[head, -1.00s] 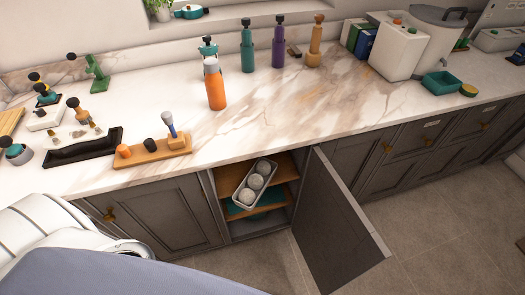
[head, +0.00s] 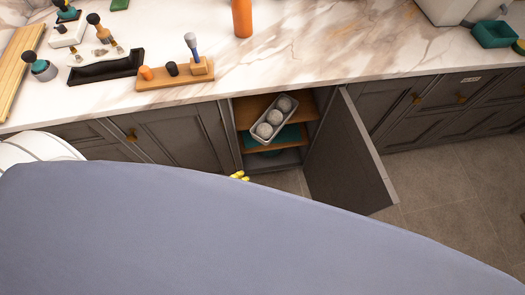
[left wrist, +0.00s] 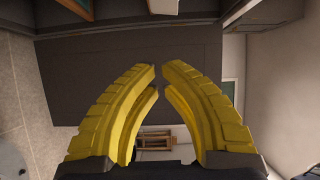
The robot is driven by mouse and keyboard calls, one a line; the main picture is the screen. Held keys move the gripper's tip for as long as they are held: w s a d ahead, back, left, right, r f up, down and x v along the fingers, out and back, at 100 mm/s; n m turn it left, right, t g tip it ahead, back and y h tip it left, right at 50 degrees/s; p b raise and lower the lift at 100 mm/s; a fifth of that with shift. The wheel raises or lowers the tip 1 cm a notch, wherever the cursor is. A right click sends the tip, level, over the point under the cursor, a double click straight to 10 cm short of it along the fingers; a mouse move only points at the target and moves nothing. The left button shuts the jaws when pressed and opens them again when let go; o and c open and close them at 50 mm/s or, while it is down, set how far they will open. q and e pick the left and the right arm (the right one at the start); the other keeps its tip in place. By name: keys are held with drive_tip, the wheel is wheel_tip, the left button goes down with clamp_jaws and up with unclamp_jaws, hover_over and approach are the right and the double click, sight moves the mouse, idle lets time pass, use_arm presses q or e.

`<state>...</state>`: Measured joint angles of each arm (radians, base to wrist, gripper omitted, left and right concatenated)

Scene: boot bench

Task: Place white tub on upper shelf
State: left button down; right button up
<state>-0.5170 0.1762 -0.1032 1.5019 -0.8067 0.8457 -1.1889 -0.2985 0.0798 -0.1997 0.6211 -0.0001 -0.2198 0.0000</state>
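A whitish rectangular tub (head: 259,139) holding three grey balls shows in the head view, inside the open cabinet. It lies at a slant in front of the wooden upper shelf (head: 252,106), overlapping it in the picture. I cannot tell what bears its lower end. A lower shelf (head: 295,146) with a teal item on it is partly hidden behind the tub. My left gripper's yellow fingertips (head: 239,176) show just below and left of the tub, apart from it. In the left wrist view its fingers (left wrist: 159,72) nearly meet, with nothing between them. My right gripper is out of view.
The cabinet door (head: 345,155) stands open to the right of the opening. The marble worktop (head: 330,45) above carries a wooden stand (head: 175,83), a black tray (head: 105,70) and an orange bottle (head: 242,18). A blue-grey surface fills the lower head view and hides the floor there.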

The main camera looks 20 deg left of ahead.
use_arm(q)
drive_tip(key=w+a+x, duration=0.1)
drive_tip(key=a+x, duration=0.1)
drive_tip(key=x, duration=1.1)
drive_tip(key=shift+w+a, duration=0.25)
